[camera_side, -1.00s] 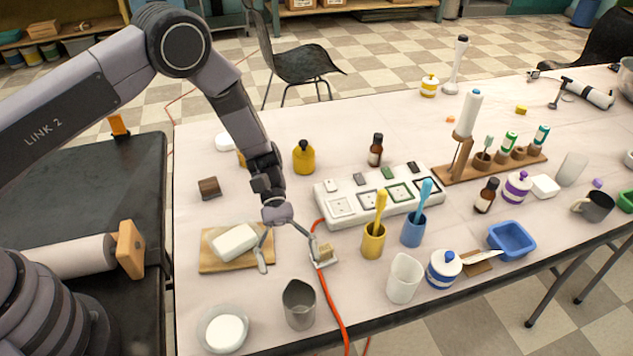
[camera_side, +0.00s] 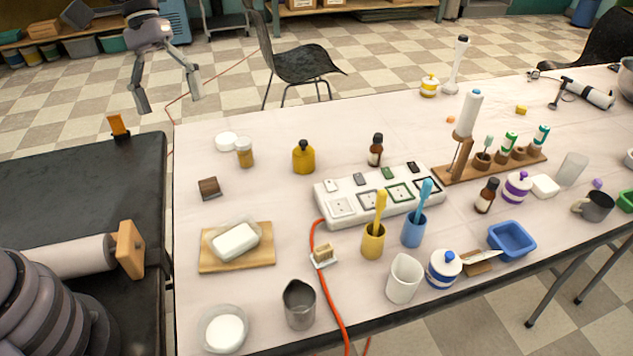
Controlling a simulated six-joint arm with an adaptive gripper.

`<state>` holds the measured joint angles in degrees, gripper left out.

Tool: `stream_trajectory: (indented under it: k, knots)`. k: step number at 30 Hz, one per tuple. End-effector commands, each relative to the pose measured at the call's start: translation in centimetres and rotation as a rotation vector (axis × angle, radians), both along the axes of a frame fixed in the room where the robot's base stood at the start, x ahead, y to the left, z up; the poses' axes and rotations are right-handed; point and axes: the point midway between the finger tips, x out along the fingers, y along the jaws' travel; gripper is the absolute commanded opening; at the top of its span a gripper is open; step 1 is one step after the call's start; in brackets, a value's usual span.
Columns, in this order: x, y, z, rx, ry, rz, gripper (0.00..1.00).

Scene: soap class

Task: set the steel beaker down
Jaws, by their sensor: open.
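The steel beaker (camera_side: 299,305) stands upright on the table near its front edge, left of the orange cable. Nothing holds it. My gripper (camera_side: 169,104) is at the upper left of the picture, raised well away from the beaker. Its two fingers are spread wide with nothing between them.
A glass dish with a white disc (camera_side: 224,330) stands left of the beaker. An orange cable (camera_side: 331,291) and a white cup (camera_side: 404,278) are to the right.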

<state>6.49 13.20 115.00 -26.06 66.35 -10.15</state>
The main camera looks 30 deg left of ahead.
Motion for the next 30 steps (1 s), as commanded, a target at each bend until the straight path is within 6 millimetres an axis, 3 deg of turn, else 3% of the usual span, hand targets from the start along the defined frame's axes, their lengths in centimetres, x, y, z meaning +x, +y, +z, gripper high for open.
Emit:
stream_trajectory:
  k: [1,6,12,15,21,30]
  knots:
    - [-1.5,1.3,1.9,0.028,-0.088,-0.018,0.84]
    - [-6.6,5.5,5.6,0.151,-0.361,-0.092,0.84]
    - [-12.1,9.3,7.3,0.310,-0.631,-0.163,0.84]
    - [-13.8,10.4,7.4,0.370,-0.718,-0.187,0.84]
    - [-15.1,11.3,7.3,0.424,-0.787,-0.208,0.84]
    - [-15.1,11.3,7.3,0.424,-0.787,-0.208,0.84]
